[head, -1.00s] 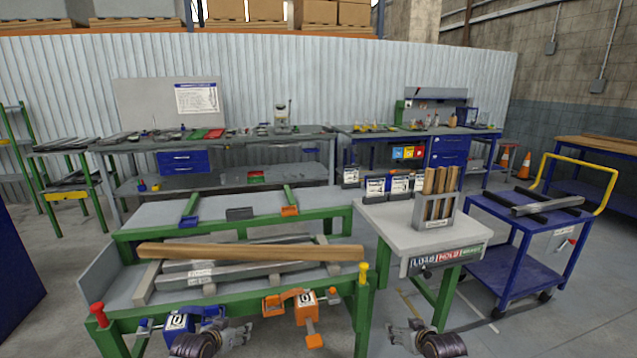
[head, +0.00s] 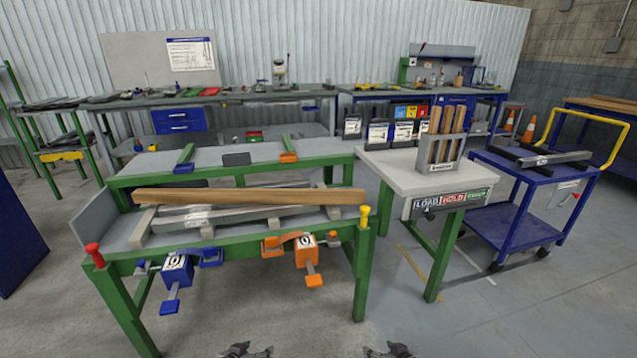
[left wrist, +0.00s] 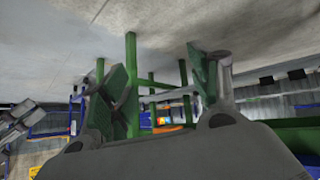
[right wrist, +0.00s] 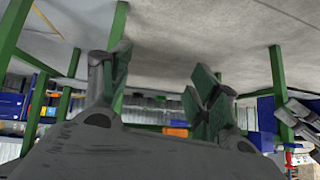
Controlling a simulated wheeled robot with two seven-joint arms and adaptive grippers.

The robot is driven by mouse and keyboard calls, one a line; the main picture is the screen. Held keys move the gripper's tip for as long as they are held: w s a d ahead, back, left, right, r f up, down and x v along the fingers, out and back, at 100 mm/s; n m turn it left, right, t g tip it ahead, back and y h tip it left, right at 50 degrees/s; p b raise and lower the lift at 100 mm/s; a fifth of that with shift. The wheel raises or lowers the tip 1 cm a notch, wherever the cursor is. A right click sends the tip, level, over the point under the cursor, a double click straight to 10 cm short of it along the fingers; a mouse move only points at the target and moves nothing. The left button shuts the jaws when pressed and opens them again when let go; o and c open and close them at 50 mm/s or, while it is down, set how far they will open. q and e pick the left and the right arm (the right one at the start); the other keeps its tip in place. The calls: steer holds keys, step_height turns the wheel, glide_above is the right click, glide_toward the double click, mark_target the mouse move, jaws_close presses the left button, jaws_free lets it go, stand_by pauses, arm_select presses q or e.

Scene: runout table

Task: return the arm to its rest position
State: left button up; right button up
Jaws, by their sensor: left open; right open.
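My left gripper (head: 247,350) shows at the bottom edge of the head view, low in front of the green runout table (head: 240,258). In the left wrist view its two fingers (left wrist: 165,85) stand apart with nothing between them. My right gripper (head: 388,350) is also at the bottom edge, to the right of the left one. In the right wrist view its fingers (right wrist: 160,90) are apart and empty. Both grippers are clear of the table and touch nothing that I can see. Most of both arms is outside the head view.
A wooden beam (head: 250,197) lies across grey bars on the runout table. Blue (head: 175,270) and orange (head: 304,250) clamps hang on its front. A grey stand (head: 410,178) and a blue cart (head: 530,185) are to the right. Floor in front is open.

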arm_select(q)
steer(key=s+d+f+b, duration=0.3)
steer(key=s+f+b, duration=0.2)
steer(key=s, duration=0.3)
steer(key=s+d+f+g+h+b, duration=0.1)
steer(key=s+d+f+b, duration=0.2)
steer(key=s, duration=0.6)
steer(key=shift+f+n+g+b, duration=0.35)
steer(key=shift+f+b, duration=0.95)
steer(key=shift+f, duration=0.5)
arm_select(e)
steer(key=s+a+f, duration=0.3)
steer(key=s+f, duration=0.2)
steer(key=s, duration=0.3)
steer(key=s+a+f+g+y, duration=0.1)
steer(key=s+a+f, duration=0.2)
steer(key=s+f, duration=0.3)
steer(key=shift+s+f+m+g, duration=0.3)
steer(key=shift+s+m, duration=0.1)
steer(key=shift+s, duration=1.15)
